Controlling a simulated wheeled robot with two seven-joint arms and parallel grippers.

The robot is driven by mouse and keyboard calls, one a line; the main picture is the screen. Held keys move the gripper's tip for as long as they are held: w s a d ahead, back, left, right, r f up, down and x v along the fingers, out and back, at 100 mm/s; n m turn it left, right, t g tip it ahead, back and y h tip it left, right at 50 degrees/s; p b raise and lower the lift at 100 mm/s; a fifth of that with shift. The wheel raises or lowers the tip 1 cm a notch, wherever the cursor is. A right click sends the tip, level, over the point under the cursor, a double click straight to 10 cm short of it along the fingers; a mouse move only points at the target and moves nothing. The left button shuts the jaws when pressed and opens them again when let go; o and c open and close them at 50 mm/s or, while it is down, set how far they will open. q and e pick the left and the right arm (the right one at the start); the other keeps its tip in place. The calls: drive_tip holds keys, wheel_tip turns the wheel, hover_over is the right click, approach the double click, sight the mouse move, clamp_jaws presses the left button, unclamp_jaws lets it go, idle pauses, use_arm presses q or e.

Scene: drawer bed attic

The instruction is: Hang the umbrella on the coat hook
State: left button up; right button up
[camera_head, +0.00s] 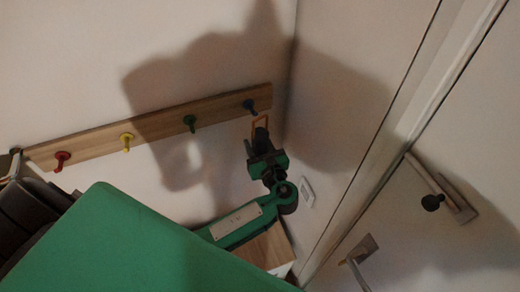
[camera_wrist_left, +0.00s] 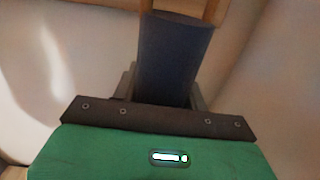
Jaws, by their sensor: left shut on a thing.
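The umbrella is folded and dark blue, with a light wooden handle loop (camera_head: 259,119) at its top. My left gripper (camera_head: 262,146) is shut on the dark blue umbrella body (camera_wrist_left: 175,55), just below the handle. The handle stands upward at the right end of the wooden coat rack (camera_head: 160,124). The dark hook (camera_head: 249,105) is just above and left of the loop. I cannot tell whether the loop touches the hook or is apart in depth. The wrist view shows the handle's lower part (camera_wrist_left: 187,10); no hook shows there. My right gripper is not in view.
The rack also has red (camera_head: 62,157), yellow (camera_head: 127,141) and green (camera_head: 190,121) hooks, all bare. The room corner is just right of the rack. A light switch (camera_head: 307,191) and door handle (camera_head: 440,190) are further right. Dark grey items (camera_head: 30,210) are at the far left.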

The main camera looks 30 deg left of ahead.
sight(248, 127)
use_arm(q)
drive_tip(key=shift+f+b+x, duration=0.1)
drive_tip(key=shift+b+x, duration=0.5)
drive_tip(key=shift+x, duration=0.55)
drive_tip(key=shift+f+b+x, duration=0.15)
drive_tip(key=shift+b+x, duration=0.45)
drive_tip(key=shift+x, duration=0.55)
drive_tip(key=shift+w+a+f, duration=0.15)
drive_tip(key=shift+w+a, duration=0.2)
drive_tip(key=shift+a, duration=0.1)
drive_tip(key=shift+w+a+f+p, duration=0.1)
drive_tip(key=shift+f+p, duration=0.1)
drive_tip(key=shift+p, duration=0.15)
drive_tip(key=o, duration=1.2)
drive_tip(key=shift+c, duration=0.2)
drive_tip(key=shift+f, duration=0.1)
